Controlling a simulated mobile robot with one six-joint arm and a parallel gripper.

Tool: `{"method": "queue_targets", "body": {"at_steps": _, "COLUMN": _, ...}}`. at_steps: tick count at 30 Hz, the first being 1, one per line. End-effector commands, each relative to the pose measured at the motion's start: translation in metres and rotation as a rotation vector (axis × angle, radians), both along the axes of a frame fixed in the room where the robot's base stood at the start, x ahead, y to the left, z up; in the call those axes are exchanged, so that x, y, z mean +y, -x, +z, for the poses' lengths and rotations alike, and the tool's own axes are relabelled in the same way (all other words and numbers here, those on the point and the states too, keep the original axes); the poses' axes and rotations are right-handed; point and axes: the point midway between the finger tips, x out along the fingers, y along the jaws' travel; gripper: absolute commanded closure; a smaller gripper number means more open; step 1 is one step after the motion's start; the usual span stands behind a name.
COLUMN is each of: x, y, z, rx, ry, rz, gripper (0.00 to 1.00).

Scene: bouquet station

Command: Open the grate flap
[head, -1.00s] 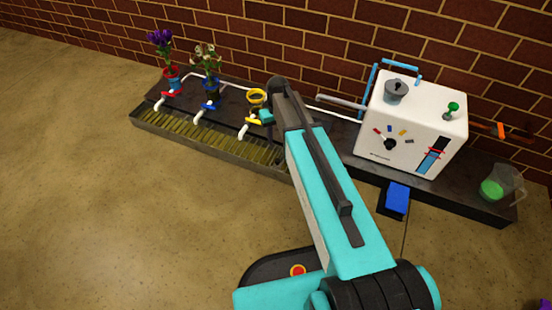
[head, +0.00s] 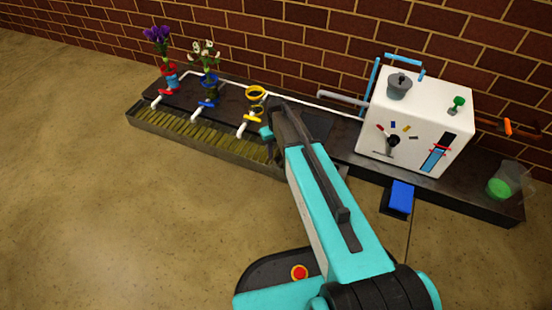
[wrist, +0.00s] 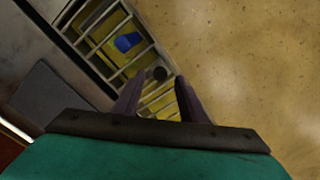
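The grate (head: 185,133) is a row of slats over a yellowish trough along the front of the dark bench. I cannot make out the flap's edges. A blue object (wrist: 127,41) lies beneath the bars. In the head view my gripper is at the grate's right end, mostly hidden by my arm.
Red, blue and yellow taps (head: 207,107) stand behind the grate, with flowers in the red and blue holders. A white machine (head: 415,125), a blue pedal-like block (head: 401,196) and a jug with green contents (head: 500,187) are right. Floor in front is clear.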

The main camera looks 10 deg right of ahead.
Motion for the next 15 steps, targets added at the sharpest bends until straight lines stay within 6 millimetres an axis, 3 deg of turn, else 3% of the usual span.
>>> {"method": "queue_targets", "body": {"at_steps": 6, "x": 0.0, "y": 0.0, "z": -0.021, "rx": 0.0, "ry": 0.0, "rz": 0.0, "gripper": 0.62}}
{"method": "queue_targets", "body": {"at_steps": 15, "x": 0.0, "y": 0.0, "z": -0.024, "rx": -0.001, "ry": 0.0, "rz": 0.001, "gripper": 0.62}}
